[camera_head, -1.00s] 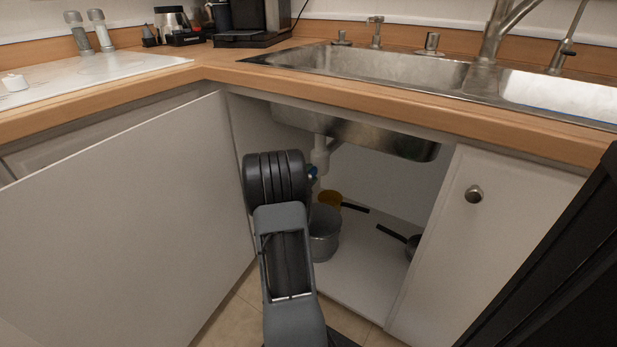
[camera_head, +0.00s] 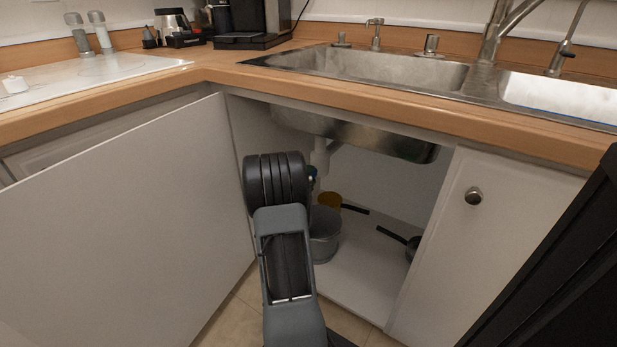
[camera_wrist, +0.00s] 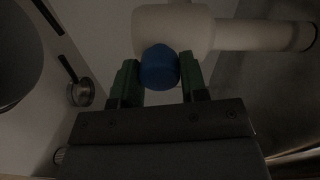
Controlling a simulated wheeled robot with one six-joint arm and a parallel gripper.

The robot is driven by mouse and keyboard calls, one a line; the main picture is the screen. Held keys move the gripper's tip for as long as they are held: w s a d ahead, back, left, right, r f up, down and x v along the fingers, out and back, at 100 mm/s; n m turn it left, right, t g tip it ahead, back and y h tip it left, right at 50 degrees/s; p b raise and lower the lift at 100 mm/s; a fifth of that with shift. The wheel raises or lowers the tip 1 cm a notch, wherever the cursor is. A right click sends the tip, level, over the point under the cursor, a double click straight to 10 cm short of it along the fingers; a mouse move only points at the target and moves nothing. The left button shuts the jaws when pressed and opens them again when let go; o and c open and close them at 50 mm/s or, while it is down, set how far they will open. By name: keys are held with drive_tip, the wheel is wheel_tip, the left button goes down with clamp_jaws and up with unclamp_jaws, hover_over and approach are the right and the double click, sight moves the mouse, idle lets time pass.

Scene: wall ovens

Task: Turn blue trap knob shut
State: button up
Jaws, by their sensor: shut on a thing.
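The blue trap knob (camera_wrist: 160,68) sits on the side of a pale drain trap (camera_wrist: 172,28) in the wrist view. My gripper (camera_wrist: 159,76) has its two green fingers on either side of the knob, shut on it. My arm hides most of the knob and the gripper there.
An open white cabinet door (camera_head: 120,210) stands left of my arm. The sink basin (camera_head: 350,132) hangs overhead.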

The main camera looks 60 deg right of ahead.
drive_tip(key=o, duration=0.9)
drive_tip(key=shift+a, duration=0.1)
drive_tip(key=a+p, duration=0.2)
drive_tip(key=a, duration=0.5)
drive_tip(key=a+p, duration=0.2)
drive_tip(key=a, duration=0.4)
drive_tip(key=shift+a+r, duration=0.2)
drive_tip(key=shift+a, duration=0.15)
